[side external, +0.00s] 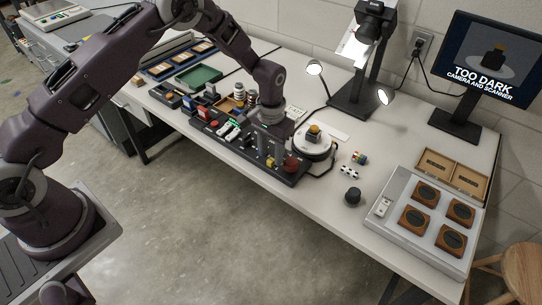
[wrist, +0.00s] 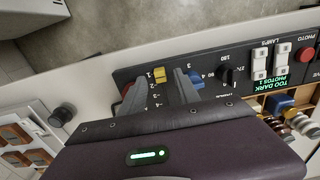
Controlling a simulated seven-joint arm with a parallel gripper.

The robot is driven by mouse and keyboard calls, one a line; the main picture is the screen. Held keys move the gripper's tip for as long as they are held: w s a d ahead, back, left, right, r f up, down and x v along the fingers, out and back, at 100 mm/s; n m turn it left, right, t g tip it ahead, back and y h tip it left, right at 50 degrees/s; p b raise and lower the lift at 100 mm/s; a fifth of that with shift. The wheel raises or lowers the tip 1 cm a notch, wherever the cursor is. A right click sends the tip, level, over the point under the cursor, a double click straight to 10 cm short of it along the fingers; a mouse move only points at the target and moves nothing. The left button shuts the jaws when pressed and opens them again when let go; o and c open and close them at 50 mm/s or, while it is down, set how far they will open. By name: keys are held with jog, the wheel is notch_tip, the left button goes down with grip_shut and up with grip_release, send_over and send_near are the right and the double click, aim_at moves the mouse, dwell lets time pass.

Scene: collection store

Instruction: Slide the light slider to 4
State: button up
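A black control panel (wrist: 225,57) carries sliders with printed scales and shows upside down in the wrist view. A yellow slider cap (wrist: 158,75) sits beside printed marks that look like 1 and 2. A blue cap (wrist: 197,81) stands beside the other finger, near marks that look like 3 and 4. My gripper (wrist: 160,80) is open over the panel, with the yellow cap showing between its fingers. Whether a finger touches the cap cannot be told. In the side view my gripper (side external: 271,150) points down at the panel's near right end. Which slider is labelled light is unreadable.
The monitor (side external: 485,62) reads "TOO DARK CAMERA AND SCANNER". White lamp switches (wrist: 270,62) and a red photo button (wrist: 306,54) are on the panel. A round turntable (side external: 315,146) stands close beside my gripper. A black knob-like object (side external: 352,195) and a tray (side external: 402,250) are farther right.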

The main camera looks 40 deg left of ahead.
jog(key=shift+f, duration=0.9)
jog(key=shift+c, duration=0.5)
grip_shut()
